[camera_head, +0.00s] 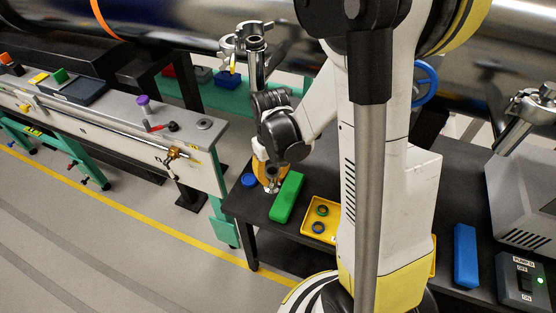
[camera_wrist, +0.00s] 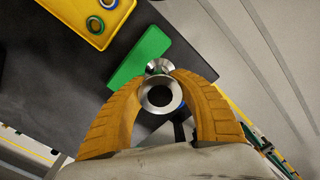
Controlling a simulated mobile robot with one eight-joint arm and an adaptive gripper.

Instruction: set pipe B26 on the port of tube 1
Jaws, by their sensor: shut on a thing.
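My gripper (camera_head: 270,178) has orange fingers and is shut on a short silver flanged pipe (camera_head: 271,186), over the left end of the dark bench. In the wrist view the fingers (camera_wrist: 160,108) close around the pipe (camera_wrist: 160,80), whose open round flange faces the camera, with a second flange beyond. No B26 label is readable. Large shiny tubes (camera_head: 180,22) run across the back. A silver flanged port (camera_head: 255,43) rises at the back centre, partly behind my arm. Another metal fitting (camera_head: 538,105) stands at the right. I cannot read which tube is tube 1.
A green block (camera_head: 287,198) lies beside the gripper, with a blue disc (camera_head: 249,180) to its left. A yellow tray (camera_head: 308,227) holds rings. A blue block (camera_head: 465,255) and a pump switch box (camera_head: 521,279) are at the right. A grey-topped bench (camera_head: 110,115) stands left.

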